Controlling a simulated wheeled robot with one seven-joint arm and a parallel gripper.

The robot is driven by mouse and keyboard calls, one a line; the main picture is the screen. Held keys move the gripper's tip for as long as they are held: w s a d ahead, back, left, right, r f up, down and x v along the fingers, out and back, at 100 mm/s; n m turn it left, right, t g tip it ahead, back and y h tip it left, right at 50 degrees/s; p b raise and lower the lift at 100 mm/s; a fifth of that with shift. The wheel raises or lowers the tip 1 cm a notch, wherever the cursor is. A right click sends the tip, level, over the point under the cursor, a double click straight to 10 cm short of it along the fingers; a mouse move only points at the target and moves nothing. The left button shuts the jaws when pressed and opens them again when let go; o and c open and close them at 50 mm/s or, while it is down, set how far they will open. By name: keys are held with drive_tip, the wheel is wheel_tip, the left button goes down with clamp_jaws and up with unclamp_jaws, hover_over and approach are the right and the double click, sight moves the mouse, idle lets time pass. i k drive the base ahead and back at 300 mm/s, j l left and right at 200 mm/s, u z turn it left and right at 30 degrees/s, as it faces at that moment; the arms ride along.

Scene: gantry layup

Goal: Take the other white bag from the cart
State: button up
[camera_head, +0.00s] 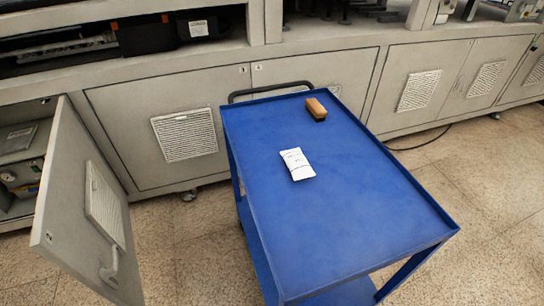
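One white bag (297,164) lies flat on the blue top of the cart (345,221), left of the middle. It has small dark markings on its upper face. No second white bag shows on the cart top. My gripper does not show in this view.
A tan block with a dark underside (316,108) lies on the cart near its far edge. A dark handle (270,91) is at the cart's far end. Grey cabinets (300,75) stand behind. An open cabinet door (88,205) juts out at the left. Speckled floor is clear at right.

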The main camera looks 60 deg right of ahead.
sight(299, 168)
drive_tip(key=k+l+u, duration=0.15)
drive_tip(key=u, duration=0.2)
drive_tip(key=k+u, duration=0.15)
drive_tip(key=u, duration=0.2)
drive_tip(key=k+l+u, duration=0.1)
drive_tip(key=u, duration=0.25)
drive_tip(key=k+u, duration=0.15)
drive_tip(key=k, duration=0.3)
drive_tip(key=k+j+u, duration=0.2)
drive_tip(key=k, duration=0.3)
drive_tip(key=k+j+u, duration=0.15)
drive_tip(key=k, duration=0.3)
drive_tip(key=k+j+u, duration=0.15)
drive_tip(key=k, duration=1.4)
drive_tip(key=l, duration=0.2)
